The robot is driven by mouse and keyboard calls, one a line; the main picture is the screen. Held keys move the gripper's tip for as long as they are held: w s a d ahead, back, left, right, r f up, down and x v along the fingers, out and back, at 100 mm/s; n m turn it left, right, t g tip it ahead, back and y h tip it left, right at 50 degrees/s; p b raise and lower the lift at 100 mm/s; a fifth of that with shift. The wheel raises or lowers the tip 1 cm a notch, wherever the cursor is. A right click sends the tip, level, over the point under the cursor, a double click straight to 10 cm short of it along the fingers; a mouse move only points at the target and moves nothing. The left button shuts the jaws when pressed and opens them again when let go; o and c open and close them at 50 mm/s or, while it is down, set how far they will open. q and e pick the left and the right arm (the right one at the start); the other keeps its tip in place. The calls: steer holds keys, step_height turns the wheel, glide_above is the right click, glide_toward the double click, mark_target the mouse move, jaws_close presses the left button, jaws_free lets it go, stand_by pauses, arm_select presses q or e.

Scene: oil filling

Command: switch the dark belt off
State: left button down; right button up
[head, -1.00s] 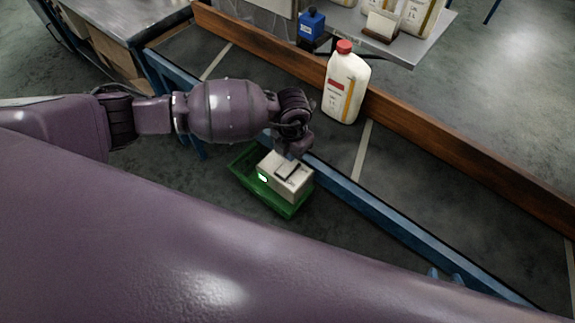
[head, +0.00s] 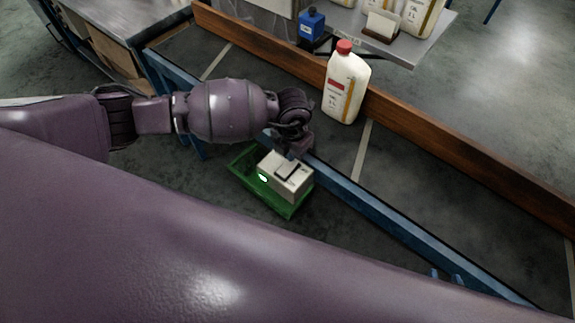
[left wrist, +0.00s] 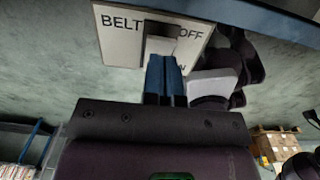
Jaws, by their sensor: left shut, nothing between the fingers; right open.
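My left gripper (head: 291,156) is at the box's far edge. In the left wrist view, its blue fingers (left wrist: 164,75) are shut and empty, close against the grey switch lever (left wrist: 160,42). The panel (left wrist: 112,44) reads BELT and OFF; another label is partly hidden. Contact cannot be told. Only the blue fingertips of my right gripper (head: 445,276) show, apart, behind my arm.
The dark belt (head: 400,180) runs between a blue rail (head: 385,215) and a wooden rail (head: 440,140). A white bottle with a red cap (head: 346,85) stands on it. A grey table (head: 440,30) with bottles and a blue container (head: 312,24) stands behind.

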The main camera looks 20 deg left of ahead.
arm_select(q)
steer(key=shift+f, duration=0.3)
arm_select(e)
steer(key=shift+w+a, duration=0.15)
steer(key=shift+w, duration=0.3)
arm_select(q)
steer(key=shift+f, duration=0.2)
arm_select(e)
steer(key=shift+s+f, duration=0.15)
arm_select(q)
steer(key=shift+f+b, duration=0.15)
steer(key=shift+b, duration=0.2)
arm_select(e)
steer(key=shift+s+f, duration=0.35)
steer(key=shift+s, duration=0.05)
arm_select(q)
steer(key=shift+f, duration=0.45)
arm_select(e)
steer(key=shift+w, duration=0.45)
